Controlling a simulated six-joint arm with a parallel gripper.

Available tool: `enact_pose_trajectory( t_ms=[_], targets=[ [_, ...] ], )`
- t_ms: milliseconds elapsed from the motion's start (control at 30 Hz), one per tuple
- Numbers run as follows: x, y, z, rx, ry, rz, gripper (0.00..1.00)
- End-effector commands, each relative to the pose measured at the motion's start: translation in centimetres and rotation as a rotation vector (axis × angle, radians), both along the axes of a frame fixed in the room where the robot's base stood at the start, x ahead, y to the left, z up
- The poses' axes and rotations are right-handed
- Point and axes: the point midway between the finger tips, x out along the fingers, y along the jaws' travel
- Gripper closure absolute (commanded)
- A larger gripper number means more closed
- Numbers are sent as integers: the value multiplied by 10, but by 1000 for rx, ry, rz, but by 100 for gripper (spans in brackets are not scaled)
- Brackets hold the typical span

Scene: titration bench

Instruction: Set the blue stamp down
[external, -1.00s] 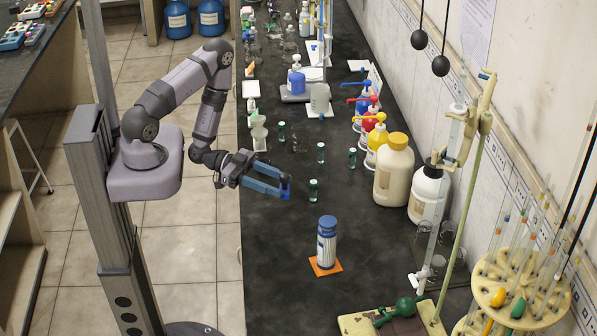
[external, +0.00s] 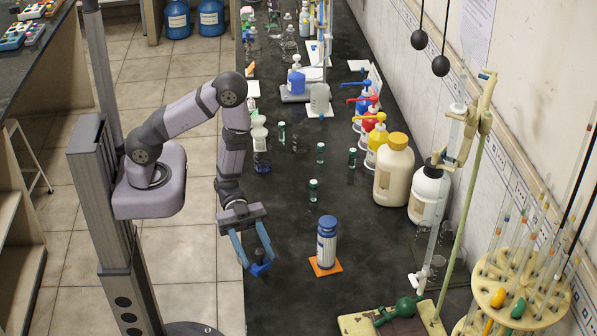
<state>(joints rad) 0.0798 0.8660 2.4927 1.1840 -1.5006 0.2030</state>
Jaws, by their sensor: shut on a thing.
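The blue stamp (external: 260,270) is between the fingertips of my gripper (external: 260,262), which is shut on it. It is small and dark blue with a knob-like top, and the blue fingers partly cover it. My gripper points down over the left part of the black bench, left of the orange square. I cannot tell whether the stamp's underside touches the bench top.
A blue-capped bottle (external: 327,243) stands on an orange square (external: 325,267) to the right of my gripper. Several small green-capped vials, one nearest (external: 313,190), stand farther back. The black bench (external: 290,305) is clear in front of the stamp.

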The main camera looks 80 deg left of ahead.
Motion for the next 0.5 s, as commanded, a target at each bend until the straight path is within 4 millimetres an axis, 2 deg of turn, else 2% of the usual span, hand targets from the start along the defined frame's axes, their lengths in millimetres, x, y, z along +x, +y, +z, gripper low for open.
enact_pose_trajectory(
  t_ms=[33, 233, 500],
  targets=[
    [-12, -18, -4, 0, -7, -59, 77],
    [-48, -78, -1, -1, -7, -206, 77],
    [-81, -152, 9, -6, -7, -250, 77]
  ],
)
